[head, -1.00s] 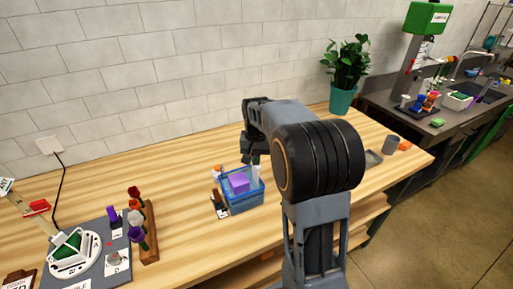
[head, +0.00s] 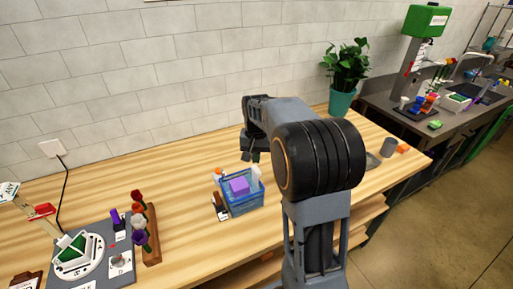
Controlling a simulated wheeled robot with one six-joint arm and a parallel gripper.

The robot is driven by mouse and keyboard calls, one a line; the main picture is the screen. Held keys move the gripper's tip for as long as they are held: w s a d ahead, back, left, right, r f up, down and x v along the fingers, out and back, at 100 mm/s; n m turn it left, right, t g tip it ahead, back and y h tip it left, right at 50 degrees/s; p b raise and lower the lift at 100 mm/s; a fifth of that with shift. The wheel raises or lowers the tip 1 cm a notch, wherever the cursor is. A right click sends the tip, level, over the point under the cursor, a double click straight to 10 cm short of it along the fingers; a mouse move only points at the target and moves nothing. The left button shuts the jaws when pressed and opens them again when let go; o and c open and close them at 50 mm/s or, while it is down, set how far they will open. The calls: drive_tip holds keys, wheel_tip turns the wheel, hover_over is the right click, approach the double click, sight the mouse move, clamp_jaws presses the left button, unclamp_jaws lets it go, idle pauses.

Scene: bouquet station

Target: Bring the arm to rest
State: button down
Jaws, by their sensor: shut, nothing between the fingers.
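My arm rises in front of the wooden bench in the head view and bends over toward the back wall. My gripper (head: 251,156) hangs at the end of it, small and dark, above the bench just behind the blue bin. It is shut and I see nothing held in it. Part of the wrist is hidden behind the arm's own links.
The wooden bench (head: 190,190) carries a blue bin (head: 243,204) with a purple block (head: 239,185), a flower rack (head: 151,240) and a grey station board (head: 118,275). A potted plant (head: 341,100) stands at the back. A dark counter (head: 395,118) is at right.

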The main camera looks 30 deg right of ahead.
drive_tip(key=shift+r+p, duration=0.45)
drive_tip(key=shift+r, duration=0.45)
drive_tip(key=shift+f, duration=0.1)
